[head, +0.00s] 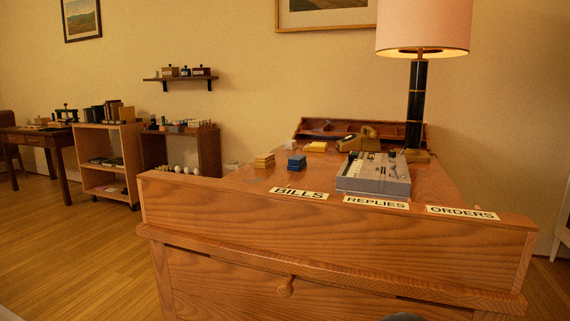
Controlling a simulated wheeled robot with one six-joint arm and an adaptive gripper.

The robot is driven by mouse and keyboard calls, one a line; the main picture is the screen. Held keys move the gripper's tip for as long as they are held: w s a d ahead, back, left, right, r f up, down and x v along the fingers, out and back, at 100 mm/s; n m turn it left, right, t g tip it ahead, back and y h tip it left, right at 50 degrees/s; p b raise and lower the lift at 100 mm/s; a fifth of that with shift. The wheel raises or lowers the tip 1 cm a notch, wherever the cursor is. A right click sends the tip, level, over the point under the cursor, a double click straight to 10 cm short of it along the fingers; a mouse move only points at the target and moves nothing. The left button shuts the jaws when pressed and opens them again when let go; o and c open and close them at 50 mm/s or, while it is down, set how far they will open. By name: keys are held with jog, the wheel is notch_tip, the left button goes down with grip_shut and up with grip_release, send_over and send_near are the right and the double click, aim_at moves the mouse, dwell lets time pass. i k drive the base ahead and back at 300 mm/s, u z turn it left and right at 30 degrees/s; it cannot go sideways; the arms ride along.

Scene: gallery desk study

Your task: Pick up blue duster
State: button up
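A small blue block-like thing (297,162) lies on the desk top (240,179), behind the raised front board. It is the only clearly blue thing on the desk and may be the blue duster, but it is too small to tell for sure. My gripper is not in view. A dark grey rounded shape shows at the bottom edge, and I cannot tell what it is.
A lamp (417,105) and a telephone (359,139) are behind. The labelled front board (200,200) blocks the near side. Open floor (70,260) lies left.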

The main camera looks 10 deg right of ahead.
aim_at(297, 163)
jog(key=u, duration=0.1)
jog(key=k, duration=0.2)
jog(key=u, duration=1.05)
jog(key=k, duration=1.15)
jog(key=u, duration=0.75)
jog(key=i, duration=3)
jog(key=z, duration=0.5)
jog(key=i, duration=1.9)
jog(key=z, duration=1.2)
jog(key=i, duration=1.4)
jog(key=z, duration=1.95)
jog(key=i, duration=1.9)
jog(key=z, duration=0.55)
